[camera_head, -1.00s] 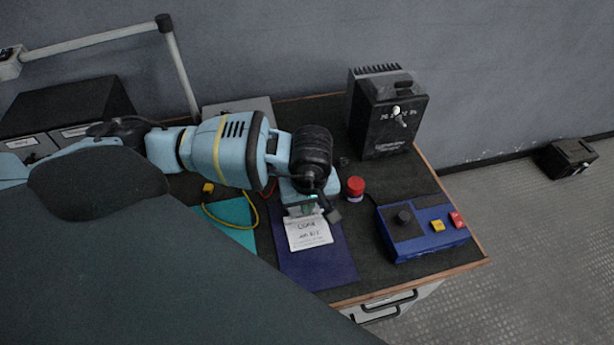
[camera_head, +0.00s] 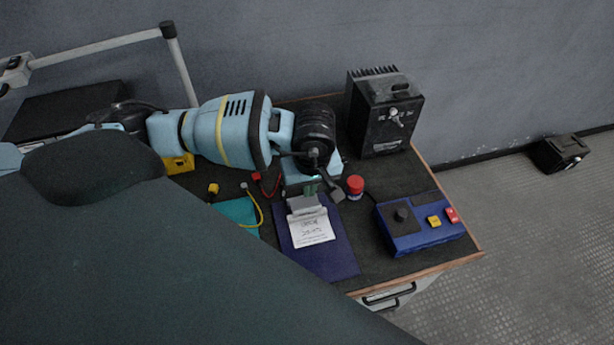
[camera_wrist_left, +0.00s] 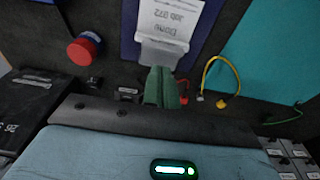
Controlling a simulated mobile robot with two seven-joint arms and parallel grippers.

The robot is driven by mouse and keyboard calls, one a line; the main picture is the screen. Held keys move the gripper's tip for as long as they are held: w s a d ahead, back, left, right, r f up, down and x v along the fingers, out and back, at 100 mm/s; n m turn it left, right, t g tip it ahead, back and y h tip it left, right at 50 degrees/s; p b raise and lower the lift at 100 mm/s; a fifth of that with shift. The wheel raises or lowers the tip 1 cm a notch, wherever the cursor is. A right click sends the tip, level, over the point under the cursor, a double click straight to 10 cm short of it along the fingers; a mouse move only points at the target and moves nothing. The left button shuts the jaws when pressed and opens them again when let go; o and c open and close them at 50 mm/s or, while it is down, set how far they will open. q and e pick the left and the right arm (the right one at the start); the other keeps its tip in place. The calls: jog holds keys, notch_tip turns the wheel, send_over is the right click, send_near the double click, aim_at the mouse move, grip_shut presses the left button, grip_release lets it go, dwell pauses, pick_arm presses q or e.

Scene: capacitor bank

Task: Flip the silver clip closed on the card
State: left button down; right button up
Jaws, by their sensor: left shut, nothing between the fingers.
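The white card (camera_head: 312,229) lies on the dark blue board (camera_head: 330,262), and its handwriting shows in the left wrist view (camera_wrist_left: 172,16). The silver clip (camera_head: 305,205) is at the card's edge nearest my gripper. In the left wrist view the clip (camera_wrist_left: 160,52) shows as a grey plate reaching the card's edge; I cannot tell whether it is fully pressed down. My left gripper (camera_head: 311,188) is shut and empty, just behind the clip. Its green fingers (camera_wrist_left: 161,84) point at the clip's back edge in the wrist view, with any contact unclear. My right gripper is not in view.
A red-capped jar (camera_head: 355,187) stands close to the right of my gripper. A blue control box (camera_head: 418,226) is at the right table edge, and a black unit (camera_head: 385,115) stands behind. A yellow cable (camera_head: 257,214) and teal mat (camera_head: 238,213) lie left of the board.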

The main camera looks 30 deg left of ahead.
pick_arm(q)
jog(key=s+d+r, duration=0.5)
jog(key=d, duration=0.1)
jog(key=shift+s+d+b, duration=0.15)
jog(key=shift+s+b, duration=0.2)
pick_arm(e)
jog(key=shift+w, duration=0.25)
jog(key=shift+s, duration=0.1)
